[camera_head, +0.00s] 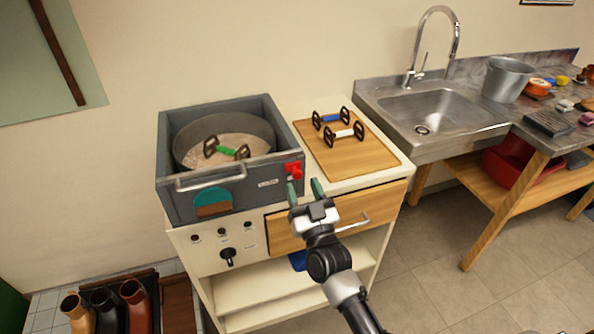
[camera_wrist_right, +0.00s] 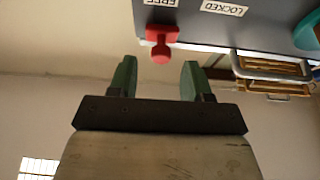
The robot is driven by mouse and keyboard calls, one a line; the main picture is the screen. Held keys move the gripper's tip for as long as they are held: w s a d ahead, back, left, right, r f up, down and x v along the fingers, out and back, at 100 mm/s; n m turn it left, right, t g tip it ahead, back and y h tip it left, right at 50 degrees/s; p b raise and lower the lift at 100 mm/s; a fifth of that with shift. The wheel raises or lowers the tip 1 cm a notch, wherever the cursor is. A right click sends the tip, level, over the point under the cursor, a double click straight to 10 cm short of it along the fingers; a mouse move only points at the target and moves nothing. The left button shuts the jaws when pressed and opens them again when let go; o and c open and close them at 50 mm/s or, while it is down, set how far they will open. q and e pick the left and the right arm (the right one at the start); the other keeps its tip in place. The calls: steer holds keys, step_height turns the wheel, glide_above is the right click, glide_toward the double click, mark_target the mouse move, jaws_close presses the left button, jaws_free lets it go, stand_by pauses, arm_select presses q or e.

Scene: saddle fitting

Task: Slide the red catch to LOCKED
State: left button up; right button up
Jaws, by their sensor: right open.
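The red catch (camera_head: 294,169) sits at the right end of the front of a grey box (camera_head: 180,202). In the right wrist view the catch (camera_wrist_right: 161,42) is beside the FREE label (camera_wrist_right: 163,2), which it partly covers. The LOCKED label (camera_wrist_right: 224,8) lies to the right of it in that view, with no catch over it. My right gripper (camera_head: 305,189) is open and empty, its green fingertips just below and in front of the catch. In the wrist view the catch lies beyond the gap between the fingers (camera_wrist_right: 157,78), apart from them. My left gripper is out of view.
The box holds a round pan (camera_head: 240,128) and a green-handled piece (camera_head: 226,150), and has a front bar handle (camera_head: 211,178). A wooden board (camera_head: 352,160) with two handled pieces lies to the right.

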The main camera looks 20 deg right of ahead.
mark_target(298, 177)
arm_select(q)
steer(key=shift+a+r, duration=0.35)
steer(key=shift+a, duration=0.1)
arm_select(e)
steer(key=shift+x, duration=2.1)
steer(key=shift+a, duration=0.1)
steer(key=shift+c, duration=0.5)
